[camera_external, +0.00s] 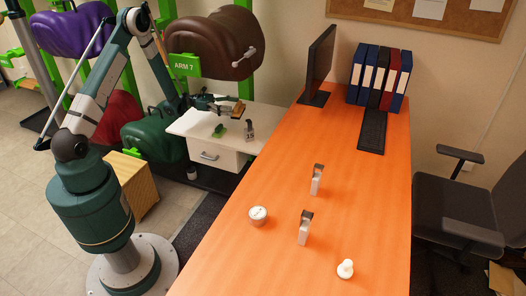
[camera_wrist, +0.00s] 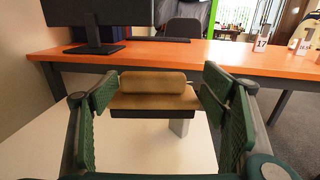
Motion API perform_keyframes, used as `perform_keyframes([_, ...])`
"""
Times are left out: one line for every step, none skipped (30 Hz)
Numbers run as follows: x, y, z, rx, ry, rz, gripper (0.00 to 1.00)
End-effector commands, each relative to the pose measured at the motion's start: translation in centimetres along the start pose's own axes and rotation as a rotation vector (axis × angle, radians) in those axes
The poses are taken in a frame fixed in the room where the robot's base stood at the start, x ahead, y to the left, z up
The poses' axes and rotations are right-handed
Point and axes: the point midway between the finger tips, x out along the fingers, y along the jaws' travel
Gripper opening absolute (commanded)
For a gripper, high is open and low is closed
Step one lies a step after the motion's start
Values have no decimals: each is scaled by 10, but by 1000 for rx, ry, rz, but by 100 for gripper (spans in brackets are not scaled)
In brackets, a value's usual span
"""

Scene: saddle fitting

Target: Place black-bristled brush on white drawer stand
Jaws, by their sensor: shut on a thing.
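The black-bristled brush (camera_wrist: 153,97) has a tan wooden back and a dark bristle strip beneath it. My gripper (camera_wrist: 158,88) is shut on it, with one green finger pad at each end. In the external view my gripper (camera_external: 229,105) holds the brush (camera_external: 239,108) above the right part of the white drawer stand (camera_external: 190,124). The brush appears raised clear of the top, but the exact gap is hard to tell. The stand's white top (camera_wrist: 145,150) also shows below the brush in the wrist view.
A green item (camera_external: 220,130) and a small grey upright holder (camera_external: 249,132) are on the stand. The orange desk (camera_external: 290,160) adjoins on the right, with a monitor (camera_external: 320,62), two label holders, a round tin (camera_external: 258,215) and a white object (camera_external: 345,269). Saddles hang behind.

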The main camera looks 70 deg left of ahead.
Motion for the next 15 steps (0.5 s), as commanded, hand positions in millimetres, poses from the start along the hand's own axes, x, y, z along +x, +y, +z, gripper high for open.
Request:
perform_keyframes([-5,-1,-6,0,0,-28,56])
perform_keyframes([-7,-2,-10,0,0,-45,56])
perform_keyframes([-11,-4,-14,0,0,-67,56])
perform_keyframes([-14,-6,-17,0,0,-82,56])
perform_keyframes([-16,-7,-20,0,0,-95,56])
perform_keyframes([-18,-8,-23,0,0,-113,56])
perform_keyframes([-20,-10,-25,0,0,-123,56])
perform_keyframes([-22,-11,-27,0,0,-134,56])
perform_keyframes([-24,-12,-29,0,0,-144,56])
perform_keyframes([-25,-13,-30,0,0,-151,56])
perform_keyframes([-26,-13,-31,0,0,-158,56])
perform_keyframes([-27,-14,-32,0,0,-163,56])
perform_keyframes([-28,-14,-33,0,0,-166,56])
perform_keyframes([-28,-14,-34,0,0,-168,56])
perform_keyframes([-28,-15,-34,0,0,-170,56])
